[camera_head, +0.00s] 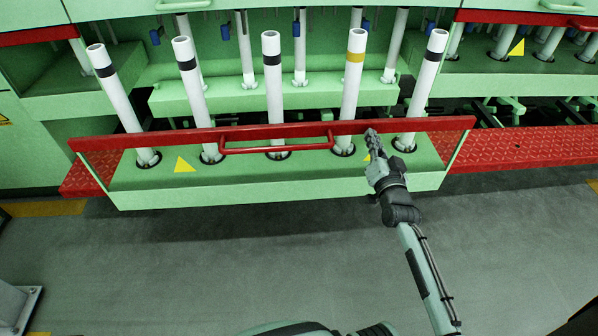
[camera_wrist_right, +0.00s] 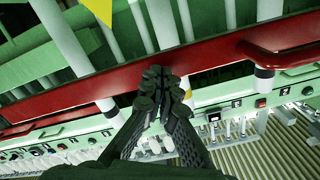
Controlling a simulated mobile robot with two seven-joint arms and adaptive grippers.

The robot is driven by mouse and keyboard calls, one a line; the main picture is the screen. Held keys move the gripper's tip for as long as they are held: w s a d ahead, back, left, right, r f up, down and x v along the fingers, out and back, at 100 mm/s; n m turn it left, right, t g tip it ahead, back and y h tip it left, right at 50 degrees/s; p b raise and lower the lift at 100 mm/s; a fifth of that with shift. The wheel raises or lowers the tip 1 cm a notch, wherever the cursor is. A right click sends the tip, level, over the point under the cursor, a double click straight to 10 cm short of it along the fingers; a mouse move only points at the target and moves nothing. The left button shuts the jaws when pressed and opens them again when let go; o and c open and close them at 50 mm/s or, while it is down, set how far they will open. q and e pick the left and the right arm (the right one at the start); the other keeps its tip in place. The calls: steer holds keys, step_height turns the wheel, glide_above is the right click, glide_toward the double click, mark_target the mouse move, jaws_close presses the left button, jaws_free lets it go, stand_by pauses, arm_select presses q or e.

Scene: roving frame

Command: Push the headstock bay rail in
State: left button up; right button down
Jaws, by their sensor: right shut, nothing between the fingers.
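The red bay rail (camera_head: 225,137) runs across the front of a green bay section (camera_head: 270,185) that stands out from the machine. A red bar handle (camera_head: 276,149) is fixed to the rail's middle. My right gripper (camera_head: 372,136) is at the rail, right of the handle. In the right wrist view, my right gripper (camera_wrist_right: 162,76) is shut and empty, its tips against or just before the red rail (camera_wrist_right: 115,88). I cannot tell whether they touch. The handle (camera_wrist_right: 285,55) shows at the right there. My left gripper is not in view.
Several white tubes with dark or yellow bands, such as this one (camera_head: 270,95), stand in the bay behind the rail. A red tread-plate step (camera_head: 530,150) runs along the machine. The grey floor (camera_head: 190,265) in front is clear. A grey metal foot (camera_head: 15,305) stands at lower left.

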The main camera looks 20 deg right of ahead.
mark_target(367, 125)
steer(key=shift+b+x, duration=0.8)
steer(key=shift+x, duration=2)
steer(key=b+x, duration=0.3)
steer(key=x, duration=0.5)
steer(key=shift+r, duration=0.1)
steer(key=shift+b, duration=0.3)
steer(key=shift+b+x, duration=2)
steer(key=shift+x, duration=0.9)
steer(key=b+x, duration=0.8)
steer(key=shift+w, duration=0.15)
